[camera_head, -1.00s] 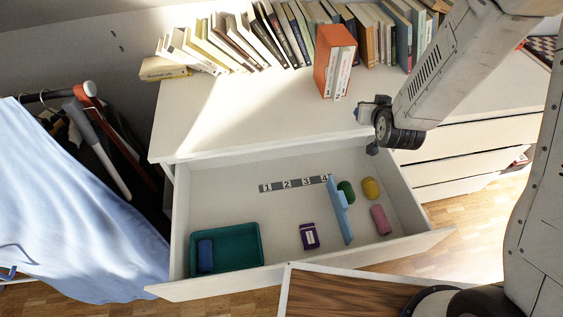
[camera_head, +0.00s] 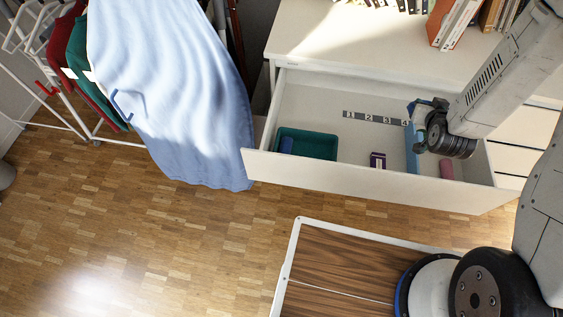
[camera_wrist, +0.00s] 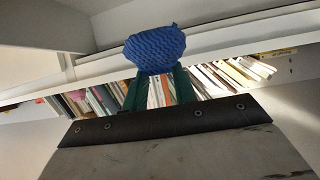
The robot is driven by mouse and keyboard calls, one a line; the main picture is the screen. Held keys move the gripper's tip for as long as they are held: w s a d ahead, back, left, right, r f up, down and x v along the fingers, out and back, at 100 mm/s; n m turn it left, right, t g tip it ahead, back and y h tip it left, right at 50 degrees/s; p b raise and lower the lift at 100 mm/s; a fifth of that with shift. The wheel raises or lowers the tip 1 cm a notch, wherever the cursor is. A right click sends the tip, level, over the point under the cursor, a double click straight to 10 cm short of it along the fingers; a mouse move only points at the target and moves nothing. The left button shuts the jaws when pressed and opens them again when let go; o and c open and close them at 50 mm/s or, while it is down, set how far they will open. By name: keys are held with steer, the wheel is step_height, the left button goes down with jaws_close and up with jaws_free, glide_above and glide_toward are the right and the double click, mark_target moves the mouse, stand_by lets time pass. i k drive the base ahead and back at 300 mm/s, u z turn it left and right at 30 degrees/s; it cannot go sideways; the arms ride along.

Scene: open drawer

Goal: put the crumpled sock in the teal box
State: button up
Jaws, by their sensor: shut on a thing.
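My gripper (camera_head: 418,115) is shut on a blue, knitted, rounded lump, the crumpled sock (camera_wrist: 154,48), at its fingertips in the wrist view. In the head view my gripper is over the back right part of the open drawer (camera_head: 330,172), near the number strip's right end, and the sock is hardly visible there. The teal box (camera_head: 318,146) stands in the drawer's left part, well to the left of my gripper. A blue block-like thing (camera_head: 286,145) lies in the box's left side.
The number strip (camera_head: 375,117) lies behind. Books (camera_head: 455,22) stand on the top.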

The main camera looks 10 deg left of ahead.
mark_target(314, 157)
steer(key=u, duration=3.5)
steer(key=k, duration=2.95)
steer(key=z, duration=1.45)
steer(key=i, duration=1)
steer(key=z, duration=0.05)
